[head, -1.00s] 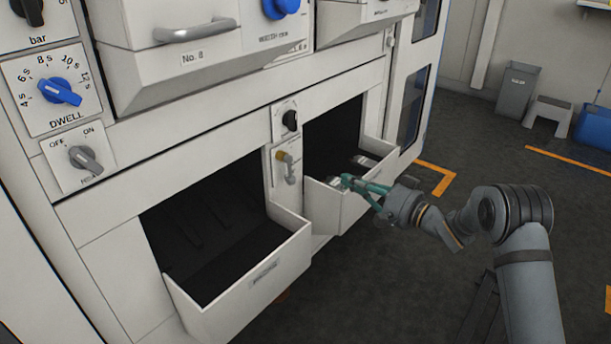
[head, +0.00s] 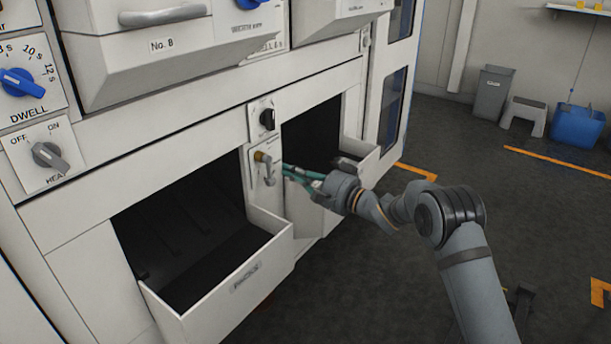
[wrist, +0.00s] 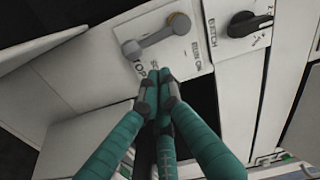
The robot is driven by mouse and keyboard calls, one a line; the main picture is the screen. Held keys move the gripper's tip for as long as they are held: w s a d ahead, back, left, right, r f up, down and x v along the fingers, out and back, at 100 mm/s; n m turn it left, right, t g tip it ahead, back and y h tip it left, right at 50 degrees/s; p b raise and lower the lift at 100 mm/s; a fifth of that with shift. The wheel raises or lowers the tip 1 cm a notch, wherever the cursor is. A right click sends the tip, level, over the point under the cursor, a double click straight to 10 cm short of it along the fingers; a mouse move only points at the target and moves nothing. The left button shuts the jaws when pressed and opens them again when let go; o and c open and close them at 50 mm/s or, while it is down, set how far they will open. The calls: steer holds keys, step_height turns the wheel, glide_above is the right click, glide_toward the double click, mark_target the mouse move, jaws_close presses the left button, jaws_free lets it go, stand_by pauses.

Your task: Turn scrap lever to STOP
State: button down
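The scrap lever has a yellow hub and a grey handle. It is on a white plate between two open drawers in the head view (head: 268,170), its handle hanging down from the hub. In the wrist view the lever (wrist: 155,37) runs from the hub at upper right to a round grey end at lower left. Printed lettering on the plate is partly hidden by my fingertips and hard to read. My gripper (wrist: 159,78) has teal fingers with grey tips drawn together, with nothing visible between them. The tips are just below the handle in the wrist view; contact cannot be told.
A black knob (head: 267,118) is above the lever. The left open drawer (head: 245,275) juts out at lower left, and the right open drawer (head: 365,165) is behind my gripper. A grey HEAT knob (head: 48,156) is far left. Open floor lies to the right.

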steer(key=shift+s+a+f, duration=0.3)
steer(key=shift+s+a, duration=0.1)
steer(key=shift+a, duration=0.1)
steer(key=shift+s+a+f+m, duration=0.35)
steer(key=shift+s+a+m, duration=0.2)
steer(key=shift+m, duration=0.15)
steer(key=s+d+r+p, duration=0.1)
steer(key=s+d+p, duration=0.2)
steer(key=d, duration=0.8)
steer(key=shift+s+p, duration=0.3)
steer(key=shift+p, duration=0.35)
steer(key=shift+d, duration=0.1)
